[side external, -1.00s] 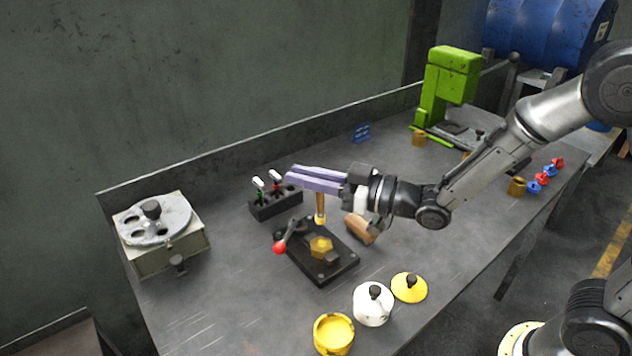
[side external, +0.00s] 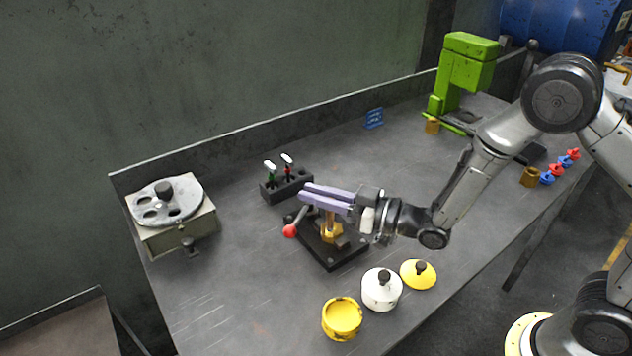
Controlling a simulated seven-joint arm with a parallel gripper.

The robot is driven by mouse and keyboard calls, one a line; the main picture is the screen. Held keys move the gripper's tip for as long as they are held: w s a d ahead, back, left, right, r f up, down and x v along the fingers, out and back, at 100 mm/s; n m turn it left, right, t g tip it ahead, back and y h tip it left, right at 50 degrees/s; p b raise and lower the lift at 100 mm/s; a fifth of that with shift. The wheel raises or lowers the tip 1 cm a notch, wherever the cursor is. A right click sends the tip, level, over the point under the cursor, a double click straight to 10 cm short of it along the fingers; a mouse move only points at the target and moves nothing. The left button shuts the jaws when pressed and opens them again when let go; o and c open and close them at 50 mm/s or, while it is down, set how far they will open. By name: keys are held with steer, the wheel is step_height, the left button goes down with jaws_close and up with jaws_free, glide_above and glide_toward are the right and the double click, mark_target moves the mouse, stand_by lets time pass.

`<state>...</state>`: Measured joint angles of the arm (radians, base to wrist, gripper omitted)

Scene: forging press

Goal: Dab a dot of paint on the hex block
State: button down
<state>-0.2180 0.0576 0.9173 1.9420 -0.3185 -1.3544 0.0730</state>
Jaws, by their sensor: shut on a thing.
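My gripper (side external: 328,199) has long purple fingers, shut on a slim tan-handled brush (side external: 330,219) that hangs upright beneath them. The brass-coloured hex block (side external: 331,234) sits on a black fixture (side external: 345,259) with a red-knobbed lever (side external: 290,231). The lower end of the brush is right over the block and overlaps it in the picture; I cannot tell if they touch. The brush tip is not clearly visible. An open pot of yellow paint (side external: 342,316) stands in front of the fixture.
A white lidded pot (side external: 381,291) and a loose yellow lid (side external: 419,276) are beside the paint. A black rack (side external: 287,187) holds green and red brushes behind the fixture. A grey turntable box (side external: 178,226) is at left, a green press (side external: 467,70) at the back.

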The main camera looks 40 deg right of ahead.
steer(key=w+d, duration=0.3)
steer(key=s+a+r, duration=0.3)
steer(key=r, duration=0.5)
stand_by(0.8)
steer(key=shift+f, duration=0.1)
stand_by(0.3)
